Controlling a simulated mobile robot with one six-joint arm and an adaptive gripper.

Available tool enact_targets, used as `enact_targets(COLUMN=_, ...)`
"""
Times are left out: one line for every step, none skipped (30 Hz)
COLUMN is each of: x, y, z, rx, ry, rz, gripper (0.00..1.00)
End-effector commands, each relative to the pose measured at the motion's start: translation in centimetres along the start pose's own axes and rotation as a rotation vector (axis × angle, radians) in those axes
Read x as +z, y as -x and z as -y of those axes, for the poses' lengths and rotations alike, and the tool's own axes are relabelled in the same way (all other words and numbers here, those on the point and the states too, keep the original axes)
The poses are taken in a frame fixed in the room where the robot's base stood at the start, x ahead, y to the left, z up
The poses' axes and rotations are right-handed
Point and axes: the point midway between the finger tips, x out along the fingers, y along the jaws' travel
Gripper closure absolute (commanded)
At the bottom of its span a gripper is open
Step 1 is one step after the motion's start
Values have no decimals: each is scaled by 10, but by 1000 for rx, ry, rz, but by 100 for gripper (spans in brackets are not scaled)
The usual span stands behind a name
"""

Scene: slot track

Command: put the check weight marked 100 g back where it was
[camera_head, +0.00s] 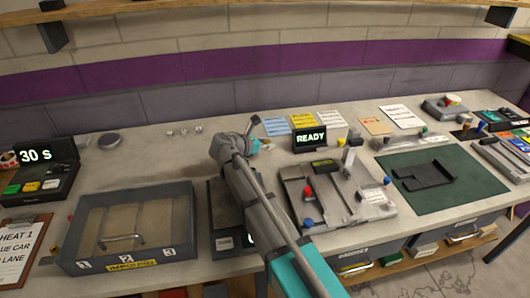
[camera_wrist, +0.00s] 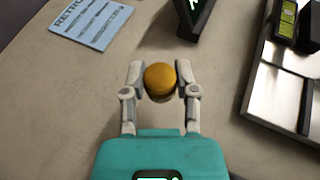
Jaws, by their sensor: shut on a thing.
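My gripper (camera_wrist: 160,82) is shut on a round, yellow-orange, knob-like weight, the held weight (camera_wrist: 160,77), gripped between its two fingertips. No 100 g marking can be read on it. The wrist view looks down on its top, and I cannot tell whether its base touches the bench. In the head view my gripper (camera_head: 266,146) is over the back part of the bench, left of the READY display, and the held weight is too small to make out. Several small shiny pieces (camera_head: 184,131) stand in a row at the back of the bench, left of my gripper.
The READY display (camera_head: 309,139) stands close right of my gripper; it also shows in the wrist view (camera_wrist: 193,17). A blue sheet (camera_wrist: 91,21) lies behind left. A grey fixture board (camera_head: 335,195) is at right front. The IMPOUND tray (camera_head: 130,265) is at left. Bare bench lies around the gripper.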

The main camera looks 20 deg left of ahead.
Motion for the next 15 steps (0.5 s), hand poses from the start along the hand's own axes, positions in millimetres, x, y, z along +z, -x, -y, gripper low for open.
enact_targets(x=0, y=0, z=0, rx=0, ry=0, rz=0, gripper=100)
enact_targets(x=0, y=0, z=0, rx=0, ry=0, rz=0, gripper=100)
enact_targets(x=0, y=0, z=0, rx=0, ry=0, rz=0, gripper=100)
enact_targets(x=0, y=0, z=0, rx=0, ry=0, rz=0, gripper=100)
enact_targets(x=0, y=0, z=0, rx=0, ry=0, rz=0, gripper=100)
enact_targets(x=0, y=0, z=0, rx=0, ry=0, rz=0, gripper=100)
enact_targets(x=-1, y=-1, z=-1, rx=0, ry=0, rz=0, gripper=100)
enact_targets(x=-2, y=-1, z=-2, rx=0, ry=0, rz=0, gripper=100)
enact_targets(x=-4, y=-2, z=-3, rx=0, ry=0, rz=0, gripper=100)
enact_targets(x=-5, y=-3, z=-4, rx=0, ry=0, rz=0, gripper=100)
enact_targets(x=-7, y=-5, z=-5, rx=0, ry=0, rz=0, gripper=100)
enact_targets(x=-9, y=-6, z=-7, rx=0, ry=0, rz=0, gripper=100)
enact_targets(x=-11, y=-8, z=-9, rx=0, ry=0, rz=0, gripper=100)
enact_targets(x=-14, y=-9, z=-9, rx=0, ry=0, rz=0, gripper=100)
enact_targets(x=-17, y=-10, z=-8, rx=0, ry=0, rz=0, gripper=100)
